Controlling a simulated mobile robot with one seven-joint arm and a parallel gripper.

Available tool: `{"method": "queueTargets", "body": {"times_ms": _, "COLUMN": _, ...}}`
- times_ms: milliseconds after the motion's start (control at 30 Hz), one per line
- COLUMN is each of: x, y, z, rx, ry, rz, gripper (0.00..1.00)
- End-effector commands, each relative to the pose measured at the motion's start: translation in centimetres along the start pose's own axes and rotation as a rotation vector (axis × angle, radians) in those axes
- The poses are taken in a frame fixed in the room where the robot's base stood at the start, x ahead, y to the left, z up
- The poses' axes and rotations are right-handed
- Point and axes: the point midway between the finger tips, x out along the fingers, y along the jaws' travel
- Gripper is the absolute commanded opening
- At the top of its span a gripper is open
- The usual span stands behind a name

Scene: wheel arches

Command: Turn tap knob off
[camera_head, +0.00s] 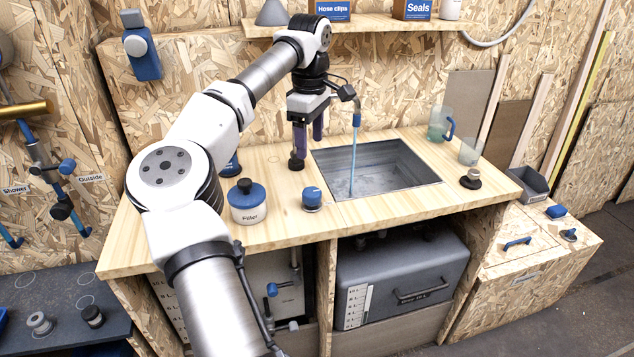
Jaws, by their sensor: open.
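The tap (348,92) curves over the sink (392,178), and a blue stream of water runs from its blue-tipped spout into the basin. A round blue-topped knob (311,197) sits on the counter by the sink's front left corner; I cannot read its setting. My gripper (307,150) points down at the sink's back left corner, beside the tap. It is open, with nothing visibly held between its fingers, and is apart from the blue-topped knob. My gripper and wrist hide part of the tap's base.
A white jar marked Filler (247,203) stands left of the knob. A clear jug (439,124), a cup (471,151) and a small dark-based item (470,180) stand right of the sink. A shelf (370,24) hangs above. The front counter is mostly clear.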

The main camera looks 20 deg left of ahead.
Motion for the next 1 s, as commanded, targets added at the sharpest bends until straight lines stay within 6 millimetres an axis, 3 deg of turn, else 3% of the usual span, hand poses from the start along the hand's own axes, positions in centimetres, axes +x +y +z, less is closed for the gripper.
{"method": "queueTargets", "body": {"times_ms": 400, "x": 8.2, "y": 0.0, "z": 0.3, "rx": 0.003, "ry": -0.008, "rz": 0.000, "gripper": 0.64}}
{"method": "queueTargets", "body": {"times_ms": 600, "x": 11.4, "y": 0.1, "z": 0.3, "rx": 0.003, "ry": -0.008, "rz": 0.002, "gripper": 0.64}}
{"method": "queueTargets", "body": {"times_ms": 800, "x": 12.8, "y": 0.1, "z": 0.4, "rx": 0.003, "ry": -0.007, "rz": 0.003, "gripper": 0.64}}
{"method": "queueTargets", "body": {"times_ms": 1000, "x": 13.0, "y": 0.1, "z": 0.4, "rx": 0.003, "ry": -0.007, "rz": 0.004, "gripper": 0.64}}
